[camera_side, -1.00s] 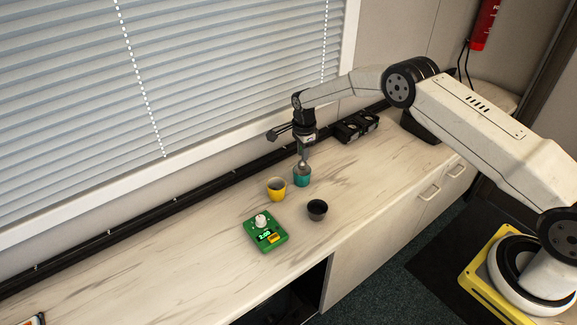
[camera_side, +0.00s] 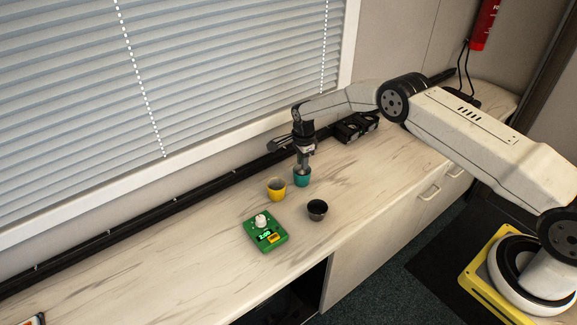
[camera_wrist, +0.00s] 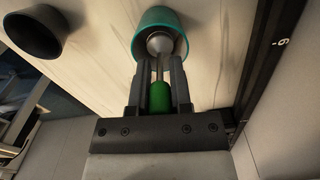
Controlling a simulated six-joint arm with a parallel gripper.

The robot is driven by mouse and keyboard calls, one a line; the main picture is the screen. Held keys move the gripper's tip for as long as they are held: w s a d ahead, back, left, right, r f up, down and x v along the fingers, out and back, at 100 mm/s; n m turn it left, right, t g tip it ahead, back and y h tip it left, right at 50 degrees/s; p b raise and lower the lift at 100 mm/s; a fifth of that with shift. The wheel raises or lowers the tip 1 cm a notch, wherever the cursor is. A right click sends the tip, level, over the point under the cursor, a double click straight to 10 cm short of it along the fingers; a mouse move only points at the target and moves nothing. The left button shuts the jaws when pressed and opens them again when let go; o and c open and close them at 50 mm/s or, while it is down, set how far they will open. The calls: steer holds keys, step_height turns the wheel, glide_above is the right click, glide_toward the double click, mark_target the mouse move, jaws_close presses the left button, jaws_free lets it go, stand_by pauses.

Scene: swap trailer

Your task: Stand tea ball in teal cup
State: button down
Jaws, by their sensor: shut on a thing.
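The teal cup (camera_side: 302,179) stands upright on the counter, and its rim shows at the top of the wrist view (camera_wrist: 178,14). My gripper (camera_side: 303,165) points down directly above the cup. In the wrist view my gripper (camera_wrist: 160,62) is shut on the tea ball's handle, which has a green end (camera_wrist: 160,97). The round metal tea ball (camera_wrist: 160,44) is at the far end of the handle, within the cup's opening. Whether the ball touches the cup's bottom is hidden.
A yellow cup (camera_side: 276,189) stands close left of the teal cup, and a black cup (camera_side: 317,210) in front. A green timer-like device (camera_side: 266,233) with a white knob lies further forward. Black boxes (camera_side: 356,127) and a black rail (camera_side: 150,222) run along the wall.

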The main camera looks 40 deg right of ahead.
steer(key=shift+c, duration=2.3)
jaws_free()
steer(key=shift+r, duration=0.1)
steer(key=shift+r, duration=3.8)
